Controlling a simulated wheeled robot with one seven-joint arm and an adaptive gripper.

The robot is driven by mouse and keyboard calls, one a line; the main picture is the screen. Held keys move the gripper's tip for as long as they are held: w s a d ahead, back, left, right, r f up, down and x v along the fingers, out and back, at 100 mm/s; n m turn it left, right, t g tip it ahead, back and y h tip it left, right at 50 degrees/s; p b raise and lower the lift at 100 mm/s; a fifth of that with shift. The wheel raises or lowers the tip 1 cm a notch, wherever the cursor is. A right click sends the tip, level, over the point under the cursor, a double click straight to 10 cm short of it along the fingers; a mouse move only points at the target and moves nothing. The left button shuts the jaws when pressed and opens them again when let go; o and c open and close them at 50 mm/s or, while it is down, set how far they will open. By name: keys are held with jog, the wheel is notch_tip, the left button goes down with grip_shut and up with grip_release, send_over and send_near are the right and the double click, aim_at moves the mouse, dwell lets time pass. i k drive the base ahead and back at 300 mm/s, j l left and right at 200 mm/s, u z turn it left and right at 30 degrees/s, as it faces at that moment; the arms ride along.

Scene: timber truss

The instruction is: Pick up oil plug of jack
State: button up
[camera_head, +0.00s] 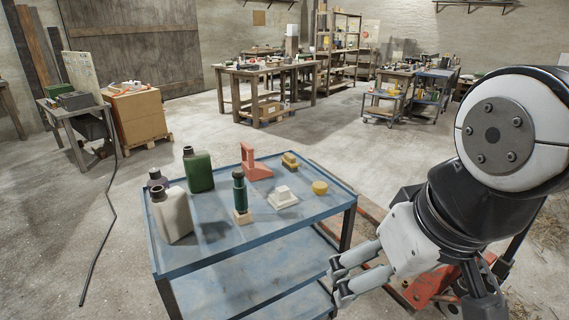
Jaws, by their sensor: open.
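My gripper (339,281) is open and empty, off the right side of the blue cart, low near its front right leg. On the blue cart top (215,245) a dark green, jack-like cylinder (239,192) stands upright on a small wooden block (242,216). A red metal piece (254,163) stands behind it. An orange-red frame (433,287) on the floor lies partly hidden behind my arm. I cannot make out an oil plug on any of these; it is too small or hidden.
The cart also holds a green canister (199,172), a cream canister (172,217), a dark-capped container (157,179), a pale block (283,198), a yellow round item (320,187) and a yellow piece (290,160). The cart's front top is clear. Workbenches (262,72) stand far back.

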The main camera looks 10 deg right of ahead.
aim_at(319, 187)
jog(key=z, duration=1.6)
jog(key=u, duration=1.35)
jog(key=i+l+z, duration=0.15)
jog(key=i+z, duration=0.2)
jog(key=i, duration=0.4)
jog(key=i+z, duration=0.4)
jog(key=i, duration=0.3)
